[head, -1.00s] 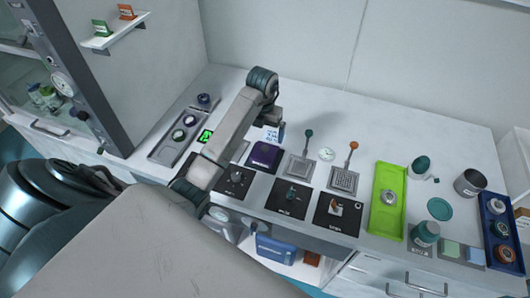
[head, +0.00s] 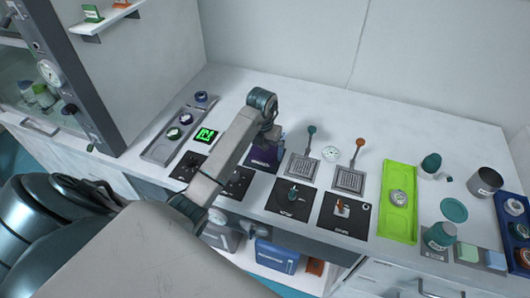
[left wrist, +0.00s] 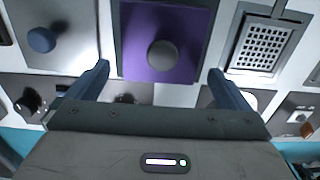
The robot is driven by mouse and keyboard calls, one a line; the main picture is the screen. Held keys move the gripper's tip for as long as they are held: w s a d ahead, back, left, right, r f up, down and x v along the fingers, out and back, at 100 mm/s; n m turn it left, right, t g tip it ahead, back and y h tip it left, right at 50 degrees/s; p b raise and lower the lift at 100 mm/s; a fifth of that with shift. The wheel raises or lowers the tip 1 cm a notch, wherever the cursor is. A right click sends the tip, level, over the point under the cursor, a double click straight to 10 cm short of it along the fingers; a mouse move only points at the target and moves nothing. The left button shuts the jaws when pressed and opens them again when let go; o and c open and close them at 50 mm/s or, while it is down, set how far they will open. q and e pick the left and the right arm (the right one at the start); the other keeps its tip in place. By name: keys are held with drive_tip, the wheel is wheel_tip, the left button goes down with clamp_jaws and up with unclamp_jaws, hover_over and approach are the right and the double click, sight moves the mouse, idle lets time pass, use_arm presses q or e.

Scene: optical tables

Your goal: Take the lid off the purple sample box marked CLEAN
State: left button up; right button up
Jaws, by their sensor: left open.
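The purple sample box (head: 262,157) stands on the white table in the head view, partly hidden by my left arm and gripper. In the left wrist view its purple lid (left wrist: 187,22) has a round dark grey knob (left wrist: 162,55) in the middle. I cannot read a CLEAN mark on it. My left gripper (left wrist: 159,70) is open and empty, with one finger to each side of the lid in the picture. I cannot tell how high the fingers are above the lid. In the head view my left gripper (head: 272,134) is at the box. My right gripper is not in view.
A grey plate with a blue knob (left wrist: 42,40) is left of the box in the wrist view; a perforated plate (left wrist: 262,45) is right. Black plates (head: 291,197) lie near the front edge. A green tray (head: 399,222) stands right. The back of the table is clear.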

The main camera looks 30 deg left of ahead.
use_arm(q)
drive_tip(key=shift+f, duration=0.1)
drive_tip(key=c, duration=1)
drive_tip(key=shift+a, duration=0.1)
